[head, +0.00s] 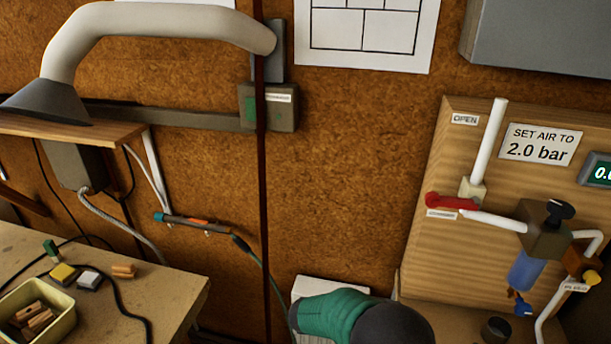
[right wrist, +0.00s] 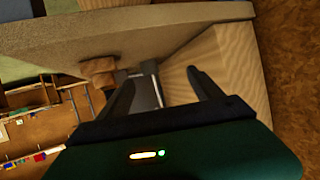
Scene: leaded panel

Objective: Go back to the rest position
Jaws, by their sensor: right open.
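My right gripper (right wrist: 160,76) shows in the right wrist view. Its two dark fingers stand apart, with nothing seen held between them. Beyond the fingers are the underside of a pale bench-like slab (right wrist: 150,28) and a light wooden block or leg (right wrist: 215,70); I cannot tell how far off they are. In the head view a green and dark part of my arm shows at the bottom edge, in front of a white sheet; its fingers are not visible there. My left gripper is in neither view.
A wooden panel (head: 425,250) at right carries a red-handled valve (head: 450,201), pipes, a blue-bowled regulator (head: 524,270) and a "2.0 bar" sign. A workbench (head: 170,285) with a yellow tray (head: 66,302) is at lower left. A fume hose (head: 150,18) hangs above; a cable runs near my arm.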

